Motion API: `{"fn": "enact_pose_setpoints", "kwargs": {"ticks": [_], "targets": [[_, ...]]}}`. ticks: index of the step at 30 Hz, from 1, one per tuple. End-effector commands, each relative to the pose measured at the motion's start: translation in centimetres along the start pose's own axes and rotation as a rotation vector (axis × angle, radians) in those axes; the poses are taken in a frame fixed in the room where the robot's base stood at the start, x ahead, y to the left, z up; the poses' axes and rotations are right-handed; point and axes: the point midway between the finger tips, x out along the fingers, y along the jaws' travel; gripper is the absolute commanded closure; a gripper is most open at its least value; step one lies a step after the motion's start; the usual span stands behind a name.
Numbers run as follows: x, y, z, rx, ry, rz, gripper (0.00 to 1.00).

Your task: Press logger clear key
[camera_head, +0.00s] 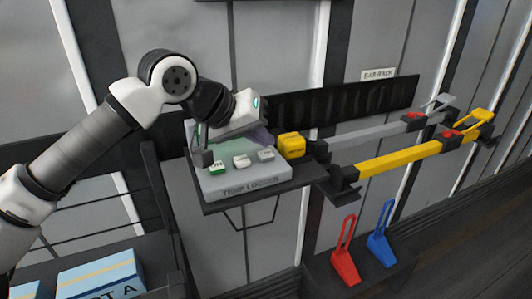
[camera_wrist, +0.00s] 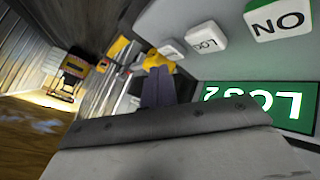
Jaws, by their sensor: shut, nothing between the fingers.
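The temp logger (camera_head: 243,185) is a grey box on a dark shelf, with a row of white keys. The green-sided ON key (camera_head: 218,168) is at left, the LOG key (camera_head: 241,161) in the middle, and a third key (camera_head: 266,155) at right, its label unreadable. In the wrist view the ON key (camera_wrist: 280,18), LOG key (camera_wrist: 206,40) and third key (camera_wrist: 170,50) appear upside down beside a green "LOG2" display (camera_wrist: 262,108). My gripper (camera_head: 263,137) is low over the logger's back, near the third key. Its dark fingers (camera_wrist: 158,84) are together and empty; contact cannot be told.
A yellow block (camera_head: 291,145) sits right of the logger on the shelf (camera_head: 275,197). A bar rack with grey (camera_head: 375,132) and yellow (camera_head: 400,155) bars extends right. Red (camera_head: 345,255) and blue (camera_head: 382,240) handled pieces stand below. A blue box (camera_head: 100,275) is lower left.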

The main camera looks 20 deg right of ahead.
Motion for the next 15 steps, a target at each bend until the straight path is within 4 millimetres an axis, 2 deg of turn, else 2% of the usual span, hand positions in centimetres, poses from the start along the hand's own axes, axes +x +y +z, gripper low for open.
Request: {"fn": "enact_pose_setpoints", "kwargs": {"ticks": [15], "targets": [[0.50, -0.37, 0.37, 0.000, 0.000, 0.000, 1.00]]}}
